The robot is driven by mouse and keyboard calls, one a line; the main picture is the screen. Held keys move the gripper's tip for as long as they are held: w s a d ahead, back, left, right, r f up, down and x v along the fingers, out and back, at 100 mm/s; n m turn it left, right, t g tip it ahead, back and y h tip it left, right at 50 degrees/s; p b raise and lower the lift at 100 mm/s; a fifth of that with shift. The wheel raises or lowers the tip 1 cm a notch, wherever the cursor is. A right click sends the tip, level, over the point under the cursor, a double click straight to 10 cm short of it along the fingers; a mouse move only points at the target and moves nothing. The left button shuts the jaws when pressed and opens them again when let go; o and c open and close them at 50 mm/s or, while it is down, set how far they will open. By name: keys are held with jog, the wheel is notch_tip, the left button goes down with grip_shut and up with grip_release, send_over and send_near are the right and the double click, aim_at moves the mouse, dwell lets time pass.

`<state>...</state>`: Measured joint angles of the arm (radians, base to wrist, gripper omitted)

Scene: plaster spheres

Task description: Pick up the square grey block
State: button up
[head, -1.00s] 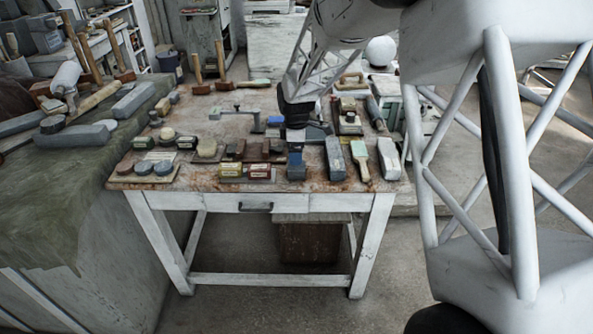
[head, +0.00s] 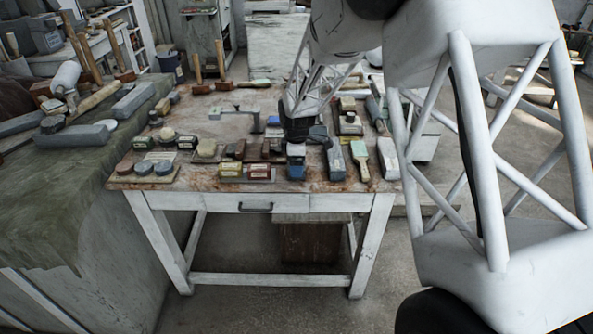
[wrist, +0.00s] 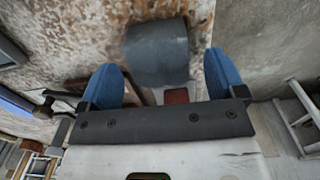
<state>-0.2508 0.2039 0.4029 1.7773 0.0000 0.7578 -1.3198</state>
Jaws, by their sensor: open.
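The dark grey block (wrist: 157,52) shows in the wrist view, with a broad, smooth face and a rounded lower edge. It lies between and a little beyond the blue fingertips of my gripper (wrist: 161,62). A gap shows on each side of it, wider on the right, and neither finger visibly touches it. In the head view my gripper (head: 296,171) is low over the front middle of the worktable (head: 230,131). There I cannot tell the block apart from the gripper in front of it.
A long grey block (head: 336,162), a green-topped brush (head: 360,159) and a pale block (head: 388,158) stand close on the right. Yellow (head: 231,171) and dark red (head: 260,172) boxes lie on the left. The table's middle left has bare room.

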jog(key=shift+f, duration=1.3)
jog(key=c, duration=1.2)
jog(key=shift+r, duration=0.2)
jog(key=shift+r, duration=0.5)
notch_tip(320, 180, up, 2)
jog(key=shift+r, duration=0.1)
jog(key=s+d, duration=0.1)
jog(key=s, duration=0.4)
jog(key=s+d+r, duration=0.1)
jog(key=s, duration=0.4)
jog(key=s+d, duration=0.2)
jog(key=s, duration=0.3)
jog(key=shift+s+r, duration=0.2)
jog(key=shift+s, duration=0.05)
jog(key=shift+a, duration=0.1)
